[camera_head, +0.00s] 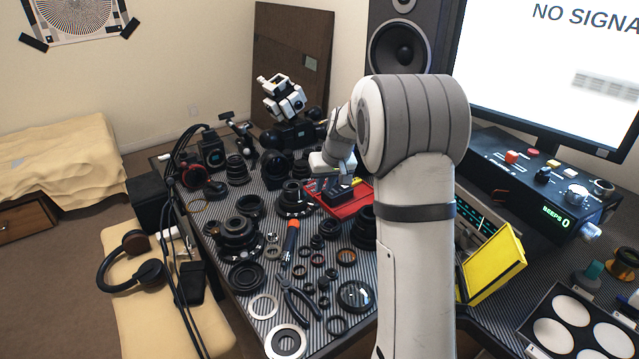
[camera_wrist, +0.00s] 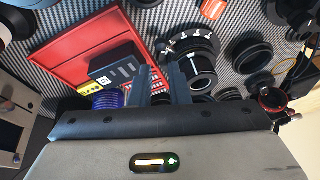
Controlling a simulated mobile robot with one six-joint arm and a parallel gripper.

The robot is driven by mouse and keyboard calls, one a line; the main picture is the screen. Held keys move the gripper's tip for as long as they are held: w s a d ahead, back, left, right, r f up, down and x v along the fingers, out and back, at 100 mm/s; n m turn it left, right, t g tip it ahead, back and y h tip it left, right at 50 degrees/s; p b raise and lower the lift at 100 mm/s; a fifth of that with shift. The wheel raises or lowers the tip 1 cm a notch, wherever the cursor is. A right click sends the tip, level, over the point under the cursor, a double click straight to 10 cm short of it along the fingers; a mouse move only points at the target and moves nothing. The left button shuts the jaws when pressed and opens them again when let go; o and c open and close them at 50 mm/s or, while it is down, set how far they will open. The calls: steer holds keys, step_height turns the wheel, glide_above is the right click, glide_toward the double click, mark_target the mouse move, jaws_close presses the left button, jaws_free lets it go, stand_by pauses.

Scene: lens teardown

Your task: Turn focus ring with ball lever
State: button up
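A dark lens (camera_wrist: 198,72) with a ring carrying white marks stands upright just right of my fingertips in the wrist view. In the head view the lens (camera_head: 294,200) stands left of the red tray. My gripper (camera_wrist: 162,80) points down between the tray and this lens, its two grey fingers apart with a narrow gap and nothing seen held. In the head view my gripper (camera_head: 328,184) is small and partly hidden by my arm.
The red tray (camera_wrist: 60,62) holds a dark block (camera_wrist: 118,66) close to my left finger. Several rings and lens parts crowd the striped table. An orange-handled tool (camera_head: 291,238) and pliers (camera_head: 297,293) lie nearer the front.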

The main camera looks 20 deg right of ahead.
steer(key=r+p, duration=0.1)
steer(key=a+r+h+p, duration=0.1)
steer(key=p, duration=0.1)
steer(key=shift+w+a+r+m, duration=0.1)
steer(key=shift+w+r+m, duration=0.1)
steer(key=shift+w+m, duration=0.2)
steer(key=shift+c, duration=1.4)
steer(key=shift+w+a+m+h+p, duration=0.3)
steer(key=shift+h+p, duration=0.1)
steer(key=shift+p, duration=0.25)
jaws_close()
steer(key=x, duration=1)
steer(key=shift+w+f, duration=0.1)
